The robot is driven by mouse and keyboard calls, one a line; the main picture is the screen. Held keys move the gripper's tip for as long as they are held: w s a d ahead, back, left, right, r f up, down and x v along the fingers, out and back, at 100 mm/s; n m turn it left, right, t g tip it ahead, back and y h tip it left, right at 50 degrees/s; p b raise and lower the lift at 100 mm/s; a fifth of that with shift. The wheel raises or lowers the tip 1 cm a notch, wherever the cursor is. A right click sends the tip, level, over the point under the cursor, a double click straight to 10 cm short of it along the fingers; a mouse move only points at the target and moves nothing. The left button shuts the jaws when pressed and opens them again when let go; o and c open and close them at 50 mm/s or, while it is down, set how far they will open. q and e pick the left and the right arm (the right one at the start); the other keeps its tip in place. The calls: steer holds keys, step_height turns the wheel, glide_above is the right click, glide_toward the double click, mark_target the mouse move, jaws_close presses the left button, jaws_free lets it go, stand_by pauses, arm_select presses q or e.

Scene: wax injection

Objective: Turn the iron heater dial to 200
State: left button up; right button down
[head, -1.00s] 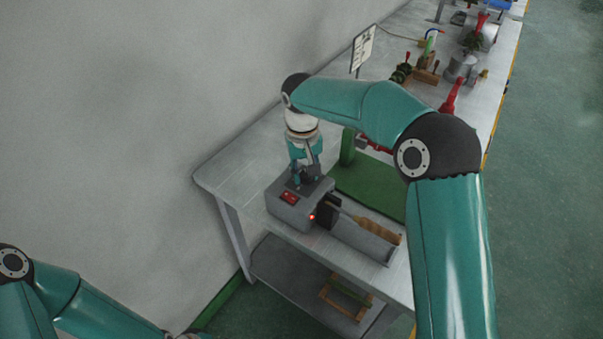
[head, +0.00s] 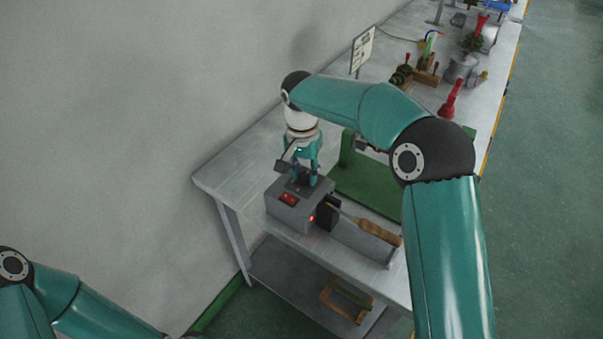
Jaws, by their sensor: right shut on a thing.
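The iron heater (head: 290,213) is a grey box on the near end of the metal workbench. My right gripper (head: 301,178) points down at the top of the heater, behind the red switch. It is shut on the dark dial, which is mostly hidden between the fingers. The dial's marks and setting are too small to read. My left arm shows at the lower left; its gripper is out of view.
A wooden-handled iron (head: 380,230) rests in the heater, over a grey holder. Red-handled tools (head: 451,98), a sign (head: 362,50) and other items stand farther along the bench (head: 235,170). A wall is at left.

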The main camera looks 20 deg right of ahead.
mark_target(302, 175)
steer(key=shift+s+a+f, duration=0.15)
steer(key=shift+s+f, duration=0.05)
steer(key=shift+s, duration=0.05)
steer(key=c, duration=0.8)
jaws_free()
steer(key=shift+r, duration=0.1)
steer(key=shift+w, duration=0.1)
steer(key=shift+r, duration=0.15)
steer(key=shift+w+r, duration=0.1)
steer(key=shift+r, duration=0.15)
step_height(302, 175, up, 11)
steer(key=shift+w+a+r, duration=0.1)
steer(key=shift+w+a, duration=0.05)
